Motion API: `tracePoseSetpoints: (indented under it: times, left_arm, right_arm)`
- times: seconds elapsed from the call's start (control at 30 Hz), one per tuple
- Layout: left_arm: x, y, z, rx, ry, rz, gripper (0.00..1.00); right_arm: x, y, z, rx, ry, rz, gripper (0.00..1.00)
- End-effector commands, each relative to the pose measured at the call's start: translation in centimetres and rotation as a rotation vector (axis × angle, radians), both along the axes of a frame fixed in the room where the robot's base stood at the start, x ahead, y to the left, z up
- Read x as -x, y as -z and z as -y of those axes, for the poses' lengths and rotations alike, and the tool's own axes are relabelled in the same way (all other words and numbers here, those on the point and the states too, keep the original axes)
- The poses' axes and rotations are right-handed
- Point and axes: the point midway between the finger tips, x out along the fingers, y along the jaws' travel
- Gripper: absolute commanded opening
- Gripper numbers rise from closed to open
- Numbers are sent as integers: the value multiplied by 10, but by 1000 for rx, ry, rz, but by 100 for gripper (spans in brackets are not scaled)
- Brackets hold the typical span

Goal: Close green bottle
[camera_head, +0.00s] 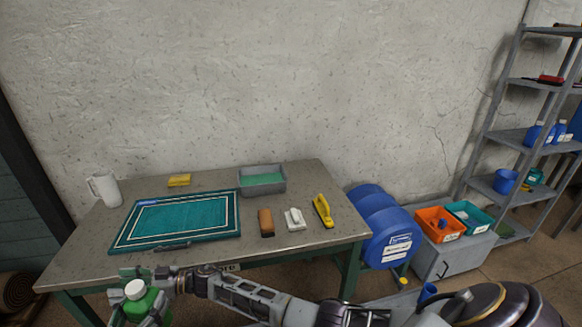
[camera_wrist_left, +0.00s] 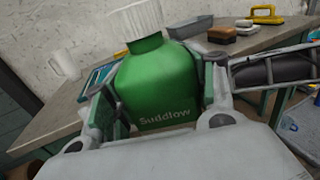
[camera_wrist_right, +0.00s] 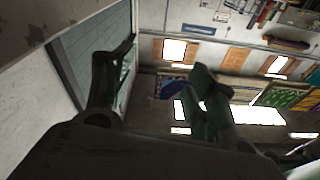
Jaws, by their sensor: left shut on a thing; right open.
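The green bottle (camera_wrist_left: 158,85) with a ribbed white cap (camera_wrist_left: 138,18) is between the fingers of my left gripper (camera_wrist_left: 160,100), which is shut on its body. The cap sits on top of the bottle; how tightly is not visible. In the head view the bottle (camera_head: 140,306) is low at the left, in front of the table. My right arm crosses from the right, and its gripper appears just behind the bottle, partly hidden. In the right wrist view my right gripper (camera_wrist_right: 160,75) is open and empty.
The table (camera_head: 295,172) holds a white mug (camera_head: 104,188), a teal mat (camera_head: 185,218), a grey tray (camera_head: 250,190), a yellow sponge (camera_head: 179,180) and several brushes. Blue drums (camera_head: 385,225) stand right of it. A shelf (camera_head: 510,140) is farther right. My right arm blocks space along the table's front.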

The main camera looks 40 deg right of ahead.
Motion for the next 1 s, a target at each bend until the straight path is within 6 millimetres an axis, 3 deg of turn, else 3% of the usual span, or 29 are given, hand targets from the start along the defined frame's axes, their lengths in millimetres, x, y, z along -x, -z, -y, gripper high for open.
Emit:
tracePoseSetpoints:
  times: [0.37,0.57,0.77,1.0]
  left_arm:
    - [0,-2,0,1,0,3,0]
    - [0,-1,0,1,0,3,0]
    - [0,-1,0,1,0,2,0]
    - [0,-2,0,1,0,3,0]
  right_arm:
    - [-1,117,56,67,280,-120,57]
    - [9,200,110,167,449,-209,57]
    - [39,283,165,296,590,-310,57]
    - [98,378,229,476,713,-443,57]
